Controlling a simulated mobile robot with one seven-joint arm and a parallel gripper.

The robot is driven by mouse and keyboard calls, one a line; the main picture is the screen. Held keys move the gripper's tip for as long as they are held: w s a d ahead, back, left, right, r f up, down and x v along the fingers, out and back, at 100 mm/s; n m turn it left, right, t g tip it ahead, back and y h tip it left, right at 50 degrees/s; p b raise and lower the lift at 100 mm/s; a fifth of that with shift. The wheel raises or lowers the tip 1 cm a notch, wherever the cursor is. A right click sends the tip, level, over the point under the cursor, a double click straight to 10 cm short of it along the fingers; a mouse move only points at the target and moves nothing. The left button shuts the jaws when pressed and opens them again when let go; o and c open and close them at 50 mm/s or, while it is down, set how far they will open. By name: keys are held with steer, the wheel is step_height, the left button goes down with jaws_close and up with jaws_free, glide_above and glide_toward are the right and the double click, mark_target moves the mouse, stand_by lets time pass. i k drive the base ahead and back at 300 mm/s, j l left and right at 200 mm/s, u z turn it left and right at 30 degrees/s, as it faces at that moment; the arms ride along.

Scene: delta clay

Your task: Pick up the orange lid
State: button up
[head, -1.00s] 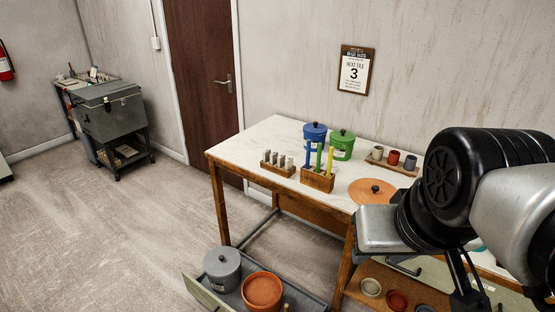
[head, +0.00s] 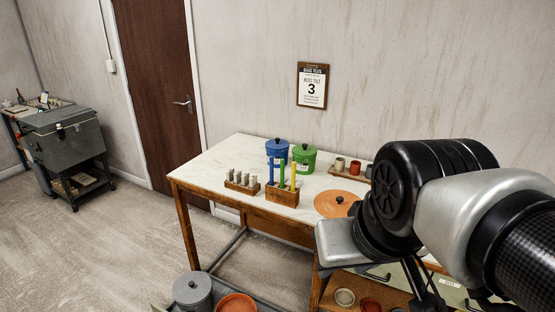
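My gripper's grey housing shows in front of the table, at the lower right of the lid. The fingertips are mostly hidden behind the arm, so I cannot tell whether they are open or shut.
A blue pot (head: 277,152), a green pot (head: 304,158), a wooden block with coloured sticks (head: 282,199) and a small rack (head: 242,183) stand left of the lid. Small cups (head: 355,168) stand behind it. A grey lidded pot (head: 193,292) and an orange pot (head: 237,304) sit below.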

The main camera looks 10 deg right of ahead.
mark_target(331, 204)
steer(key=l+z, duration=0.15)
steer(key=z, duration=0.35)
steer(key=i+l+z, duration=0.15)
steer(key=z, duration=0.3)
steer(key=i+l+u, duration=0.15)
steer(key=i, duration=0.35)
steer(key=i+l+u, duration=0.1)
steer(key=u, duration=0.3)
steer(key=i+l+u, duration=0.15)
steer(key=u, duration=0.25)
steer(key=i, duration=0.05)
